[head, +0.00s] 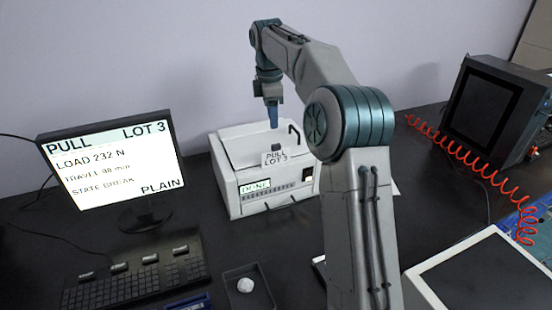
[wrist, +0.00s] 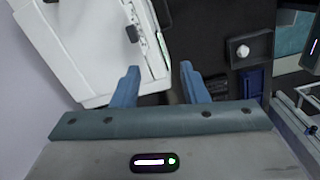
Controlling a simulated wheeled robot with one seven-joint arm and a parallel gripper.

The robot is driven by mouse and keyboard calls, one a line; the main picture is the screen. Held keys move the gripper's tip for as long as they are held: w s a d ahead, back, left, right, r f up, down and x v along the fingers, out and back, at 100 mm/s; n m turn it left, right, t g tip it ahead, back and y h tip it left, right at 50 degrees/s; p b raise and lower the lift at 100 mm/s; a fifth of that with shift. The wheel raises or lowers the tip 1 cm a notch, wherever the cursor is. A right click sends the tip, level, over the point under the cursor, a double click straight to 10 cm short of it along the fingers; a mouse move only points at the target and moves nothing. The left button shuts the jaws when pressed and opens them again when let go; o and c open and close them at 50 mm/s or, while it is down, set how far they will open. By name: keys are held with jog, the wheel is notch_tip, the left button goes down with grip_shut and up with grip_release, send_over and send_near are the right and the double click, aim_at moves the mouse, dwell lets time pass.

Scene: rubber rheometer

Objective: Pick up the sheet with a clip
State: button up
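A small dark clip (head: 277,148) is at the sheet's upper edge. My gripper (head: 273,124) hangs pointing down above the machine's top, above and slightly behind the sheet in the picture. In the wrist view my gripper (wrist: 160,68) has its two blue fingers apart with nothing between them. The white machine (wrist: 85,45) fills the left of that view; I cannot tell the sheet clearly there.
A monitor (head: 112,160) reads PULL LOT 3, LOAD 232 N, STATE BREAK, PLAIN. A keyboard (head: 135,280) and a dark tray (head: 230,297) holding a white lump (head: 245,285) are in front. A black handle (head: 295,135) rises at the machine's right. A red coiled cord (head: 460,160) lies right.

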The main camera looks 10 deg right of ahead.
jog(key=n, duration=0.2)
send_over(276, 145)
jog(key=s, duration=0.1)
jog(key=f, duration=0.2)
jog(key=shift+n+g+y, duration=0.3)
jog(key=shift+n, duration=0.1)
jog(key=f, duration=0.8)
jog(key=shift+w+d+f, duration=0.1)
jog(key=shift+w, duration=0.2)
jog(key=shift+w+f+p, duration=0.15)
jog(key=shift+f+p, duration=0.1)
jog(key=shift+f, duration=1.3)
jog(key=shift+w+f+p, duration=0.15)
jog(key=shift+f+p, duration=0.05)
jog(key=shift+f, duration=1.3)
grip_shut()
